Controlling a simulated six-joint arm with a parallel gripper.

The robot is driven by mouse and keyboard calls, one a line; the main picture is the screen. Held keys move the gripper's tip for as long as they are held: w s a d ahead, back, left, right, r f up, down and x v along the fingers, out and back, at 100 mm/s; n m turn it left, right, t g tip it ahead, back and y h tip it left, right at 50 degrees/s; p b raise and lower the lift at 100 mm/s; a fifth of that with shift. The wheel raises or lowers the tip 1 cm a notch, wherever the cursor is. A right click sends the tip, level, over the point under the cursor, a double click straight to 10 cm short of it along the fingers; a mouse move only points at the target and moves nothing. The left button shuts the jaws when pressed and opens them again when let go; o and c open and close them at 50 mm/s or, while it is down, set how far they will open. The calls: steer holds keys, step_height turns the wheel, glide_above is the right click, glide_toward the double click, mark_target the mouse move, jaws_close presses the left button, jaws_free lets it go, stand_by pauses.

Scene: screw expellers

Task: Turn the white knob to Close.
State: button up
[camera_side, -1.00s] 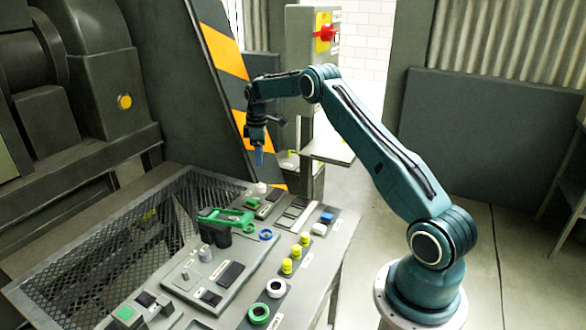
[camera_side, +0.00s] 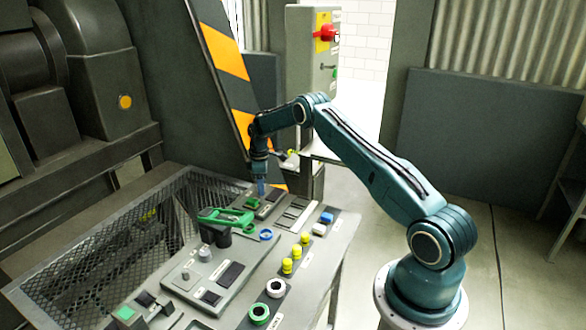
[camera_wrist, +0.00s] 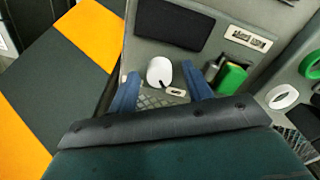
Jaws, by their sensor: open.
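The white knob (camera_wrist: 159,71) shows in the wrist view on the grey panel, with a small dark mark on its near edge. A small label plate (camera_wrist: 176,91) lies beside it; its writing is too small to read. My gripper (camera_wrist: 161,75) is open, with one blue finger to the left of the knob and one to the right. A gap shows between each finger and the knob. In the side view my gripper (camera_side: 262,190) points down at the far end of the panel and hides the knob.
A green switch (camera_wrist: 231,76) stands close to the right finger. A dark plate (camera_wrist: 173,25) lies past the knob. In the side view, a green-handled lever (camera_side: 224,215), yellow buttons (camera_side: 296,252) and a mesh tray (camera_side: 100,250) are nearby.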

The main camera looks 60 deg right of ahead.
steer(key=shift+f, duration=0.1)
steer(key=shift+c, duration=0.4)
steer(key=c, duration=0.9)
steer(key=shift+m, duration=0.4)
steer(key=m, duration=0.7)
steer(key=shift+m, duration=0.4)
steer(key=m, duration=0.3)
steer(key=shift+w+m+g, duration=0.1)
steer(key=shift+m+g, duration=0.2)
steer(key=shift+m, duration=1.9)
